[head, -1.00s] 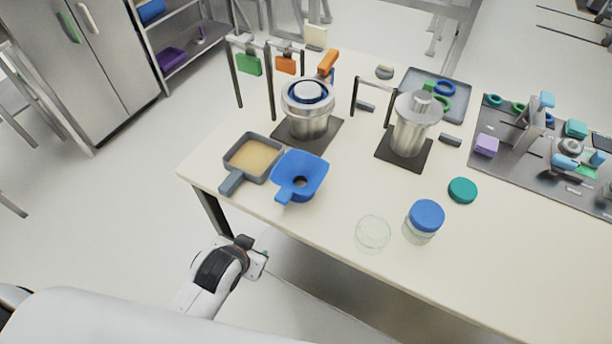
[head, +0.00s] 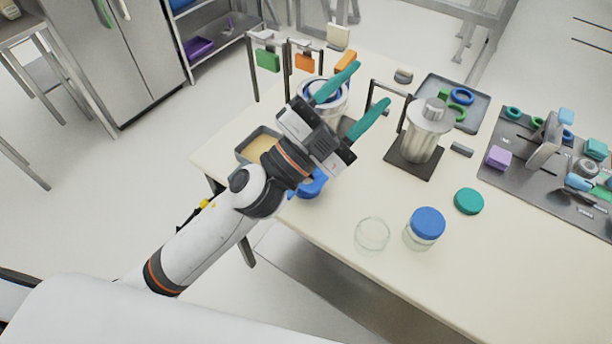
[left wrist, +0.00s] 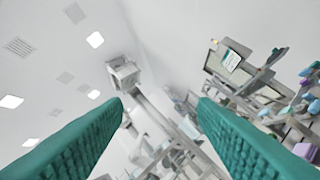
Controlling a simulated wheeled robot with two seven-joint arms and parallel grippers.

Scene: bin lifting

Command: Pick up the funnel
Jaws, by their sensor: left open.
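The blue funnel (head: 310,186) lies on the table near its left front edge in the head view. My left gripper and forearm cover most of it, so only a part shows. My left gripper (head: 358,97) is open, with its teal fingers apart and nothing between them. In the head view its fingers reach past the funnel, over the area of the steel pot. The left wrist view shows the open fingers (left wrist: 160,112) with the ceiling and far room between them, and no funnel. My right gripper is not in view.
Beside the funnel is a grey pan of tan material (head: 247,148), partly covered. Behind it stands a steel pot with a blue ring (head: 327,108). A steel canister (head: 424,135), a blue-lidded jar (head: 424,226) and a clear dish (head: 372,235) stand to the right.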

